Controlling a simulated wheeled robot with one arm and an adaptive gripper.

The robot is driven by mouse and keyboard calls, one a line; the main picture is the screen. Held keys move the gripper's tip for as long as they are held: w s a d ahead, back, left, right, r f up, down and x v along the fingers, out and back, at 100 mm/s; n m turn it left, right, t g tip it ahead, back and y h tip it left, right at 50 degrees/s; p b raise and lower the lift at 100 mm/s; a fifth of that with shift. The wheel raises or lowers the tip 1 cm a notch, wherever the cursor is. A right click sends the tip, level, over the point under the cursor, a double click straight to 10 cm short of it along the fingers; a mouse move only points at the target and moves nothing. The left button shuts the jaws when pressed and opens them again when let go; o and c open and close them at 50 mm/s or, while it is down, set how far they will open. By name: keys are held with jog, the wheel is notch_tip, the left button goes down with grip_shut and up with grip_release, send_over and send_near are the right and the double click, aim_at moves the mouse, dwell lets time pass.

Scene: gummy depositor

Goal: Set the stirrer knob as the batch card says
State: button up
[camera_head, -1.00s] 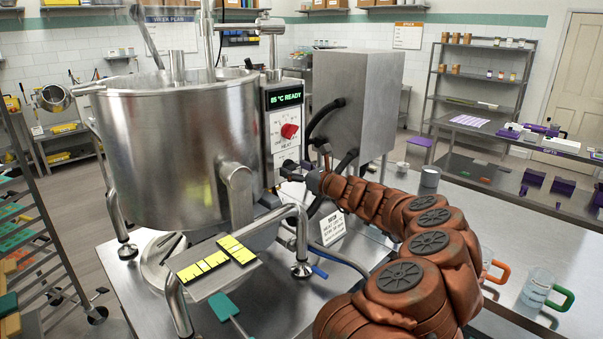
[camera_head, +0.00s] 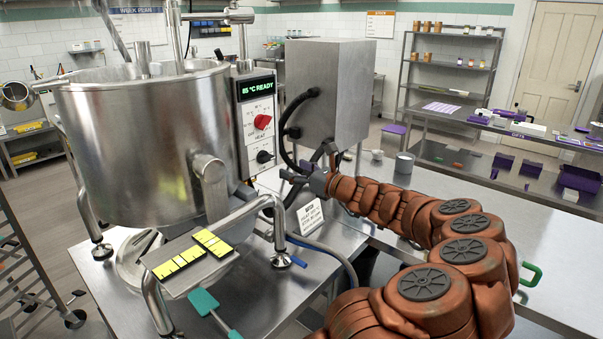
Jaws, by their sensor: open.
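The control panel (camera_head: 246,140) on the steel kettle shows a red knob (camera_head: 262,121) above the printed word HEAT. Below it is a black knob (camera_head: 264,156) with a pale pointer mark; its own label is too small to read. The batch card (camera_head: 311,215) is a small white card standing on the table below my gripper; its heading looks like BATCH, but its lines are too small to read. My gripper (camera_head: 288,181) is open and empty. It is just right of the black knob, apart from it, with its fingers toward the panel.
The steel kettle (camera_head: 130,150) fills the left. A grey box (camera_head: 345,95) with black cables stands behind my gripper. A yellow-marked tray (camera_head: 185,262) and a teal spatula (camera_head: 205,302) are in front. The steel table at right is mostly clear.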

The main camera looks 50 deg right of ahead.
jog(key=shift+s, duration=1)
